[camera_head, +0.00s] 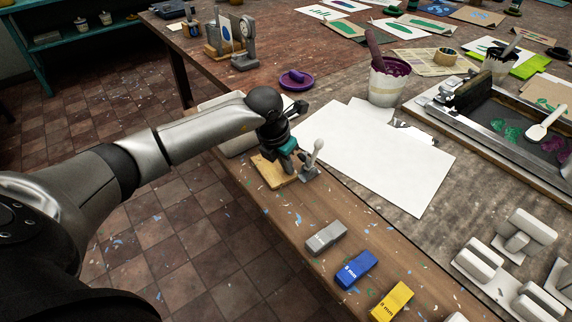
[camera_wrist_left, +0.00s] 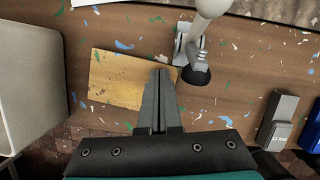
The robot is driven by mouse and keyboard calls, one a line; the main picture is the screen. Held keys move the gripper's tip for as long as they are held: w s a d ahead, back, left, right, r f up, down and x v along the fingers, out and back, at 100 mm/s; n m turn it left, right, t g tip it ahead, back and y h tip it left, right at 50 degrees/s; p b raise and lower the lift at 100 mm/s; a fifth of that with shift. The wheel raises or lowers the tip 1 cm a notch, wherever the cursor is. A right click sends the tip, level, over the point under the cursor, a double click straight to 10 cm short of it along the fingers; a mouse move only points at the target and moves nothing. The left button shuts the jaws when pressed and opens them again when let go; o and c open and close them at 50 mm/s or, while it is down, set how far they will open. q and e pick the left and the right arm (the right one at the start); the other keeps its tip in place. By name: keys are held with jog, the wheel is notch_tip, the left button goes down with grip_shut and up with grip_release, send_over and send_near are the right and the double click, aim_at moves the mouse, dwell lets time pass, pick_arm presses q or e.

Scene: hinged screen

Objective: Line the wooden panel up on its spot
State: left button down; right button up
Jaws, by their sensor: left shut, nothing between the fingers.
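The wooden panel is a small, pale yellow-brown board (camera_head: 268,174) lying flat near the table's front edge; in the left wrist view it shows as a tan rectangle (camera_wrist_left: 112,82). Its right part is partly hidden by my left gripper. My left gripper (camera_head: 291,174) points down at the panel's right side, its two fingers shut together and empty in the wrist view (camera_wrist_left: 161,72). I cannot tell whether the fingertips touch the board. A grey clamp with a pale, round-ended handle (camera_head: 313,152) stands right beside the panel and the gripper; it also shows in the wrist view (camera_wrist_left: 196,45). My right gripper is not in view.
A white sheet (camera_head: 380,160) lies behind the clamp. Grey (camera_head: 327,237), blue (camera_head: 357,270) and yellow (camera_head: 391,301) blocks line the front edge to the right. A framed screen (camera_head: 510,125) and a stained cup (camera_head: 388,82) stand farther back. A pale grey container (camera_wrist_left: 28,90) is left of the panel.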

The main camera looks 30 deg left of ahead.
pick_arm(q)
jog(key=shift+w+d+f+b, duration=0.3)
jog(key=shift+w+d+b, duration=0.25)
jog(key=shift+d, duration=0.05)
dwell(1.1)
jog(key=r+p, duration=0.1)
jog(key=r, duration=0.1)
jog(key=r+p, duration=0.3)
jog(key=r, duration=0.1)
jog(key=shift+w, duration=0.4)
jog(key=shift+r+p, duration=0.3)
jog(key=shift+p, duration=0.15)
jog(key=shift+s+a, duration=0.1)
jog(key=shift+f, duration=0.15)
jog(key=shift+s, duration=0.1)
